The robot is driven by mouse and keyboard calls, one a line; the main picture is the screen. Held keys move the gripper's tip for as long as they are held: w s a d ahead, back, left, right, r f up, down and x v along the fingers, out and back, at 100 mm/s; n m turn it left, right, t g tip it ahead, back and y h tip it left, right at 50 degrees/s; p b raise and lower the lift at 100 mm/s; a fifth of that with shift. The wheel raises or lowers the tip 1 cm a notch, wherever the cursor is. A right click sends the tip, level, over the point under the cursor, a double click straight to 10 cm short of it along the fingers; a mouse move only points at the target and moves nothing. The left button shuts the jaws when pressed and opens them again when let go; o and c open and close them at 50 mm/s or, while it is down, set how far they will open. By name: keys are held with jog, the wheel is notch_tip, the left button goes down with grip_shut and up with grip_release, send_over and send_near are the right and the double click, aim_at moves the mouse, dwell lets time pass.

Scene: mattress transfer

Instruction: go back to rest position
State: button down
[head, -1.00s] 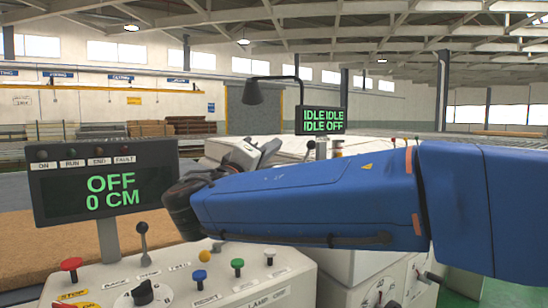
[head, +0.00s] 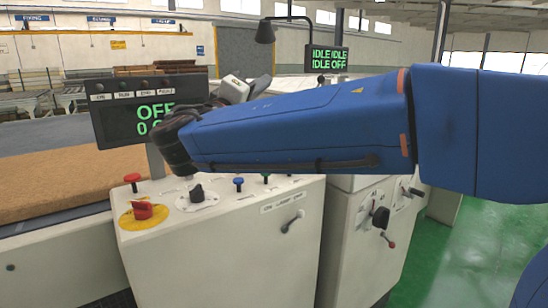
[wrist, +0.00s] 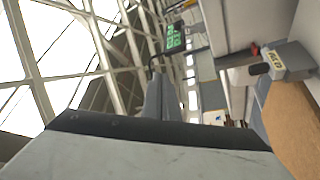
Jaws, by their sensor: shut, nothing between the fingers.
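My blue arm crosses the head view from the right, its dark wrist bent in front of the control console (head: 225,250). My gripper (wrist: 160,82) shows in the wrist view as two grey fingers, closed together with nothing between them, clear of any surface. In the head view part of the grey gripper (head: 250,91) shows behind the arm, and its fingertips are hard to make out. A black display (head: 108,127) on the console reads OFF in green, its lower line partly hidden by the wrist.
The console top holds a red button (head: 132,180), a red stop knob on yellow (head: 143,210) and a black knob (head: 197,193), under the arm. A brown mattress (head: 50,185) lies at left. A second display (head: 327,60) reads IDLE. Green floor (head: 455,255) is open at right.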

jog(key=s+d+f+g, duration=0.1)
jog(key=d+f+g, duration=0.3)
jog(key=d+f, duration=0.5)
jog(key=d+f+g, duration=0.4)
jog(key=d, duration=1)
jog(key=s+d+f+m+g+y, duration=0.2)
jog(key=s+d+f+g+y, duration=0.15)
jog(key=s+d+f, duration=0.75)
jog(key=s+a+f+m+g+y, duration=0.2)
jog(key=s+f+y, duration=0.5)
jog(key=s+f, duration=0.8)
notch_tip(320, 180, down, 2)
jog(key=shift+s+f+m, duration=0.25)
jog(key=shift+s+m, duration=0.1)
jog(key=shift+m, duration=0.55)
jog(key=shift+a+g, duration=0.15)
jog(key=shift+g, duration=0.1)
